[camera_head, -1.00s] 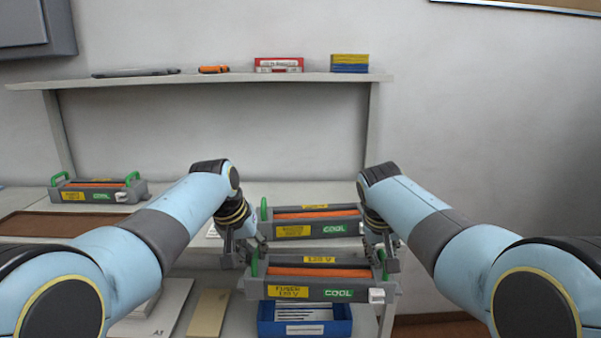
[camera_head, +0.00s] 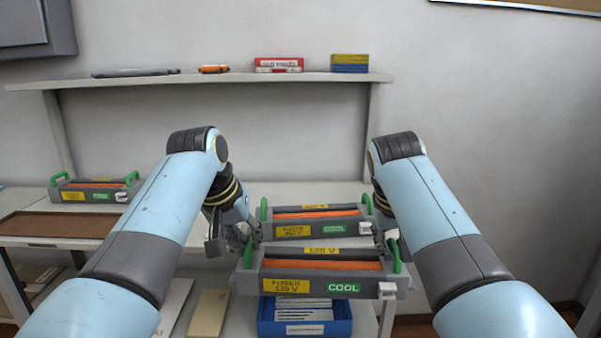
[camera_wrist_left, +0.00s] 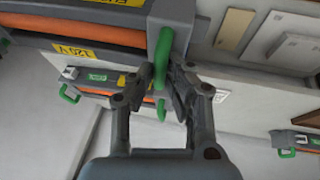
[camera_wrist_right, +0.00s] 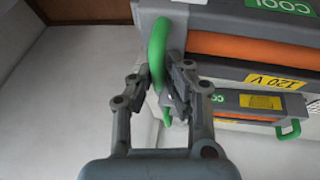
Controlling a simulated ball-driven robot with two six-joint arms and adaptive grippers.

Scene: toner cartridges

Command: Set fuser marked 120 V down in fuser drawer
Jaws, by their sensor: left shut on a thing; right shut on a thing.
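The fuser marked 120 V (camera_head: 322,273) is a long grey unit with an orange roller, yellow labels, a green COOL label and a green handle at each end. It hangs level in the air between my grippers. My left gripper (camera_head: 245,243) is shut on its left handle, which shows between the fingers in the left wrist view (camera_wrist_left: 163,55). My right gripper (camera_head: 389,250) is shut on its right handle, seen in the right wrist view (camera_wrist_right: 157,50); the arm partly hides this gripper in the head view. I cannot pick out the fuser drawer with certainty.
A similar fuser (camera_head: 316,221) sits just behind the held one. Another (camera_head: 95,190) stands at the back left, behind a brown surface (camera_head: 62,226). A blue bin (camera_head: 341,326) of papers is below the held fuser. A wall shelf (camera_head: 230,78) carries small items.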

